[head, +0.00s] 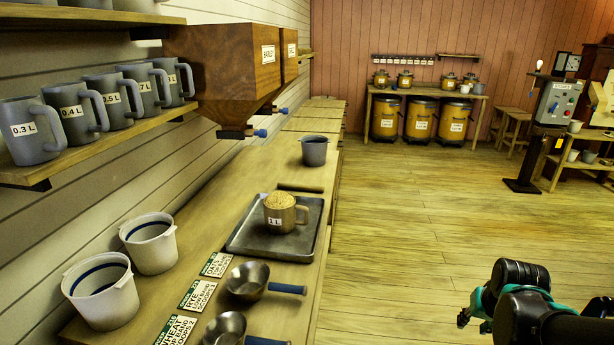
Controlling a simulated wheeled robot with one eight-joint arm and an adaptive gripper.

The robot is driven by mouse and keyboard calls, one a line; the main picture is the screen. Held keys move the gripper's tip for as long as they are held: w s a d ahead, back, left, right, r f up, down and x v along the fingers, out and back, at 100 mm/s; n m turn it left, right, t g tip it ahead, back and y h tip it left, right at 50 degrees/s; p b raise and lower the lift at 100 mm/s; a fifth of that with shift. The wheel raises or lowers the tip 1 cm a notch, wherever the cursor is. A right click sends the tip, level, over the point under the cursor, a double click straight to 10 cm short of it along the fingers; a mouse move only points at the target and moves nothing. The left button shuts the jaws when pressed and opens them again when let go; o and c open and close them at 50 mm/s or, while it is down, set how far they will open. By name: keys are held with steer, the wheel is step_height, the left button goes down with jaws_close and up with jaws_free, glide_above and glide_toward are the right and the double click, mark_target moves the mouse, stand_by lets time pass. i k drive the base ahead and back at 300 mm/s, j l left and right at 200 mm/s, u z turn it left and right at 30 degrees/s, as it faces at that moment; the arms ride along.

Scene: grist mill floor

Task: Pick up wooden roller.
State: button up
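A thin dark brown rod, which looks like the wooden roller (300,188), lies crosswise on the long bench (240,171). It lies just beyond the far edge of a metal tray (254,244) and in front of a grey cup (314,150). My gripper (482,309), black and teal, shows at the lower right over the open floor. It is well to the right of the bench and apart from the rod. My own arm partly hides it, and I cannot make out whether its fingers are open or shut.
A mug heaped with grain (280,213) stands on the tray. Two metal scoops (248,280), label cards (198,295) and two white buckets (149,243) occupy the near bench. A wooden hopper (229,70) overhangs it. The floor (420,240) right of the bench is clear.

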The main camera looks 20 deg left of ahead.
mark_target(281, 185)
steer(key=i+u, duration=0.15)
steer(key=i, duration=1.55)
